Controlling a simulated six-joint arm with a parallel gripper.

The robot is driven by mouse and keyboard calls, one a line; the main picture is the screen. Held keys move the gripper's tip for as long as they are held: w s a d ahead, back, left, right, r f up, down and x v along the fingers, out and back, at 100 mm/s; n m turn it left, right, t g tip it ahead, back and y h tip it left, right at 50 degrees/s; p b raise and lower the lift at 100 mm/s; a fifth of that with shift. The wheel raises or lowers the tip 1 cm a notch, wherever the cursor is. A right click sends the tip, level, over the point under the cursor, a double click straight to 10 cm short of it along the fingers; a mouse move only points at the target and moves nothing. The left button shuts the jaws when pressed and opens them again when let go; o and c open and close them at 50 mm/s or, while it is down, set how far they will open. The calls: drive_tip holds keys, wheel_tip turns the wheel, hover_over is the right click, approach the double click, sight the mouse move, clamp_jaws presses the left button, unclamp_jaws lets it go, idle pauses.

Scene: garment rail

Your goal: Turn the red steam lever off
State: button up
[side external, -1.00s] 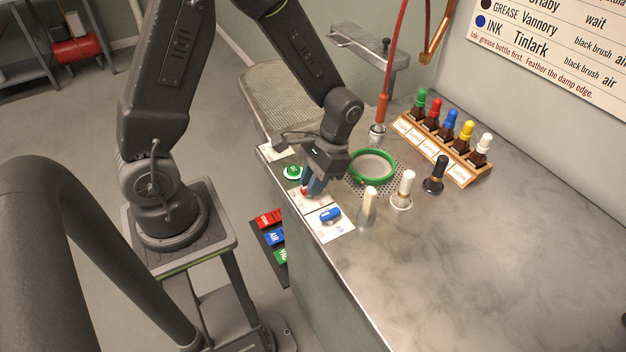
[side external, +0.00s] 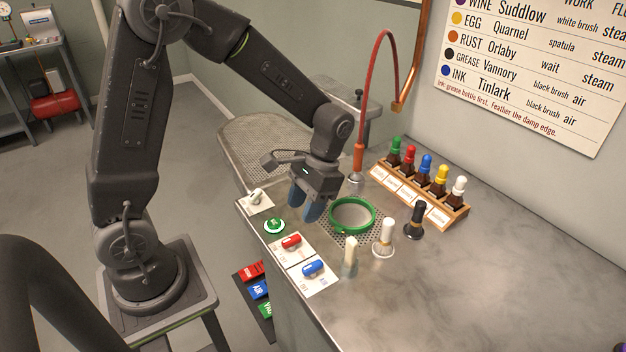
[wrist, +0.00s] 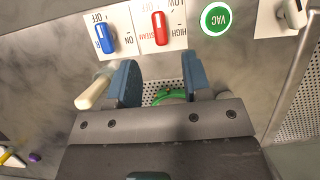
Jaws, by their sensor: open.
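The red steam lever (side external: 291,241) sits on a white label plate near the bench's left edge. In the wrist view the red lever (wrist: 160,28) stands upright in the picture, roughly parallel to the blue lever (wrist: 104,37). LOW, OFF, HIGH and STEAM print shows around the red one; I cannot tell for sure which mark it points to. My gripper (side external: 304,207) has blue fingers, apart and empty, above the bench behind the lever and clear of it. In the wrist view my gripper (wrist: 160,80) has the red lever beyond its fingertips.
The green VAC button (side external: 274,226) is beside the red lever, with a pale switch (side external: 256,195) beyond. A green ring (side external: 352,215) lies close right of my fingers. Upright brushes, including a white-topped one (side external: 384,237), and a bottle rack (side external: 414,200) stand to the right.

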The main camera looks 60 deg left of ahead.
drive_tip(key=v, duration=0.6)
drive_tip(key=shift+r, duration=0.25)
drive_tip(key=shift+w, duration=0.15)
drive_tip(key=s+d+r+t, duration=0.2)
drive_tip(key=s+r+t, duration=0.6)
drive_tip(key=s, duration=0.5)
drive_tip(key=shift+r+t, duration=0.4)
drive_tip(key=shift+t, duration=0.6)
